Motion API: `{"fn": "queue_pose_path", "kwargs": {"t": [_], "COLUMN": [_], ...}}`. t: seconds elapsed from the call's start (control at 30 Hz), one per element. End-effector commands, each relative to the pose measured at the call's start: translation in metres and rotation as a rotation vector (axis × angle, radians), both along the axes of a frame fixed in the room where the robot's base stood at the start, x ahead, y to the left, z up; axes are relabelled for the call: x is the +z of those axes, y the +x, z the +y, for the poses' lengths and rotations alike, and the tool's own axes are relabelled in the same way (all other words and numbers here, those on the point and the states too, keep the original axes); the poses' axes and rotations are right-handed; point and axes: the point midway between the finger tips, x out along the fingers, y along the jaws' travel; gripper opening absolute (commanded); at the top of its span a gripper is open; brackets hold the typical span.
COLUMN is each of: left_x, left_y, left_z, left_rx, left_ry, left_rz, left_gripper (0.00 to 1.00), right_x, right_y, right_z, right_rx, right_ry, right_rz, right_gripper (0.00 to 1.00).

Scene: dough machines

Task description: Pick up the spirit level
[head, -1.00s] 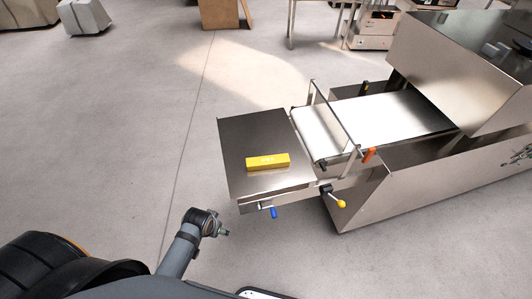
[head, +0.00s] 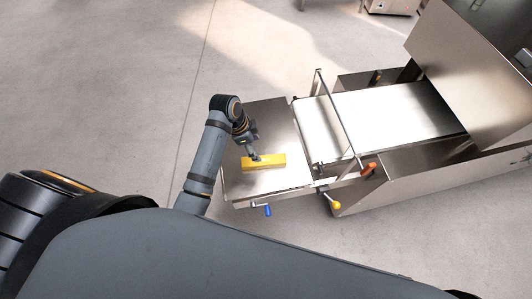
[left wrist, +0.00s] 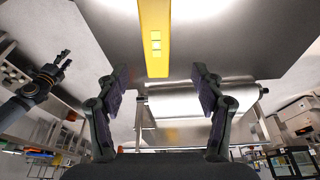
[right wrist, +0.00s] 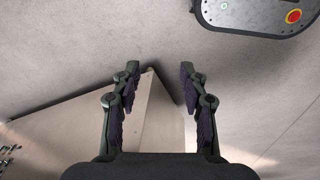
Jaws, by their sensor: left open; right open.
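The yellow spirit level (head: 268,163) lies flat on the steel end table of the dough machine in the head view. In the left wrist view the level (left wrist: 154,40) runs from the top edge down between the fingers' line, just beyond the tips. My left gripper (head: 255,157) is over the level, and its open fingers (left wrist: 160,72) show in the left wrist view with nothing held. Whether they touch the level I cannot tell. My right gripper (right wrist: 160,72) is open and empty in the right wrist view, away from the level; it is out of the head view.
The steel end table (head: 262,117) joins a conveyor belt (head: 385,125) with a guard frame at its near end. A blue handle (head: 267,210), a yellow-knobbed lever (head: 335,205) and an orange handle (head: 369,169) stick out at the front. Floor at the left is clear.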

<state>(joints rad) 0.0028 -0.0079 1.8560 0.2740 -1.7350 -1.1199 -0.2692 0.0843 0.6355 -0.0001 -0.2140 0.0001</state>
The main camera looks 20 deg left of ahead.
Motion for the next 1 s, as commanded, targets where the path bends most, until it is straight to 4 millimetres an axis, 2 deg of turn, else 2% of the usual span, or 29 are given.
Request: {"fn": "queue_pose_path", "kwargs": {"t": [0.03, 0.1, 0.23, 0.33, 0.5, 0.6, 0.67, 0.8, 0.9, 1.0], "left_x": [-0.007, -0.019, -0.038, -0.044, -0.050, -0.065, -0.075, -0.092, -0.096, -0.096], "left_y": [-0.001, 0.000, 0.003, 0.004, 0.005, 0.007, 0.008, 0.010, 0.010, 0.010], "left_z": [-0.003, -0.006, -0.011, -0.012, -0.013, -0.015, -0.017, -0.021, -0.022, -0.022], "left_rx": [0.001, 0.000, 0.001, 0.001, 0.002, 0.003, 0.002, 0.003, 0.003, 0.003], "left_ry": [-0.003, -0.001, -0.001, 0.001, 0.001, 0.001, 0.001, 0.001, 0.002, 0.001], "left_rz": [0.006, 0.007, 0.003, 0.001, 0.003, 0.006, 0.005, 0.001, 0.002, 0.000], "left_gripper": [0.68, 0.68, 0.68, 0.68, 0.68, 0.68, 0.68, 0.68, 0.68, 0.68], "right_x": [0.002, 0.003, 0.005, 0.005, 0.015, 0.025, 0.028, 0.027, 0.026, 0.025], "right_y": [-0.019, -0.043, -0.072, -0.067, -0.020, -0.007, -0.008, -0.031, -0.048, -0.050], "right_z": [0.000, -0.001, -0.001, 0.000, 0.001, 0.004, 0.006, 0.007, 0.007, 0.007], "right_rx": [-0.001, -0.002, -0.004, -0.004, -0.001, -0.002, -0.003, -0.004, -0.006, -0.005], "right_ry": [-0.001, -0.001, -0.001, -0.001, 0.001, 0.005, 0.007, 0.009, 0.008, 0.008], "right_rz": [0.030, 0.067, 0.108, 0.101, 0.028, 0.009, 0.012, 0.047, 0.073, 0.077], "right_gripper": [0.44, 0.44, 0.44, 0.44, 0.44, 0.44, 0.44, 0.44, 0.44, 0.44]}}
